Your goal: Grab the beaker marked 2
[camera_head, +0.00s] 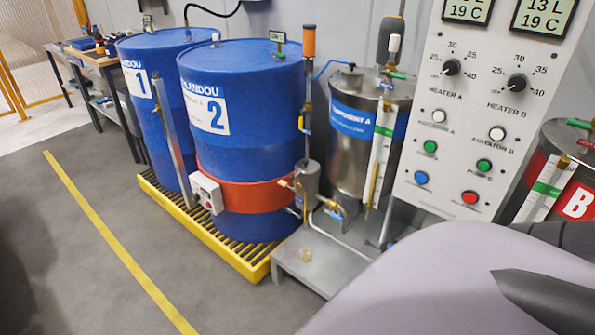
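I see no beaker with a readable 2. The large 2 in view is on the label of a blue drum (247,160) with a red-orange band. Neither of my grippers can be made out. A smooth pale shape and a dark pointed part, likely mine, cover the lower right corner and hide what lies behind them.
A blue drum marked 1 (140,138) stands beside drum 2 on a yellow spill pallet (225,262). A steel tank (352,165), a control panel (455,130) and a tank marked B (578,200) stand to the right. The grey floor at left is clear, with a yellow line (105,230).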

